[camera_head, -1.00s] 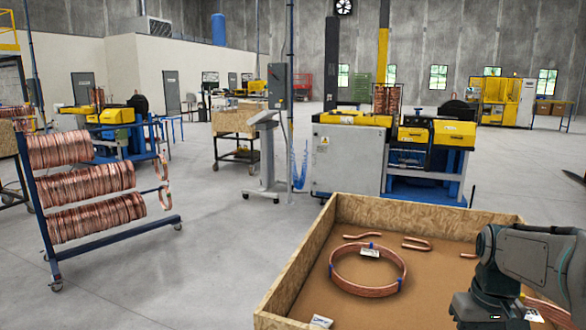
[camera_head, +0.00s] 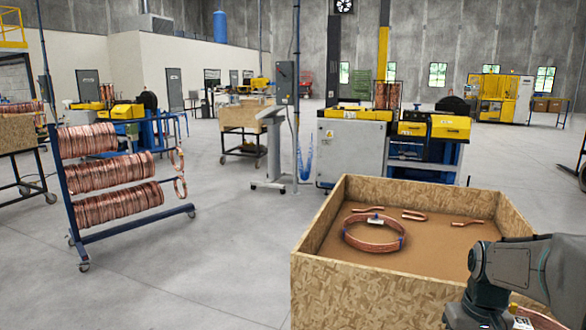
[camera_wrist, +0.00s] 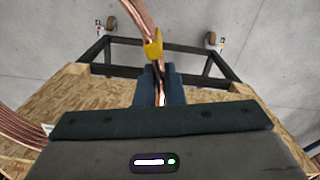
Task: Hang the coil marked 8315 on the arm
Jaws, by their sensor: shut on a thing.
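My gripper (camera_wrist: 160,85) is shut on a copper coil (camera_wrist: 135,20) by a yellow band (camera_wrist: 153,46) in the wrist view. Most of this coil is out of frame and its marking is not readable. In the head view my gripper's dark body (camera_head: 482,310) is at the lower right, with a bit of the held coil (camera_head: 540,319) beside it; the fingertips are hidden. A blue wheeled rack (camera_head: 140,227) stands at the left. Its arms carry three rows of copper coils (camera_head: 118,205), with a few loops hanging at the right end.
A chipboard crate (camera_head: 370,297) stands close ahead at the right. In it lie a coil with blue ties (camera_head: 372,246) and several bent tubes (camera_head: 413,215). A grey cabinet and yellow-blue machine (camera_head: 350,155) stand behind. The floor (camera_head: 235,255) between rack and crate is clear.

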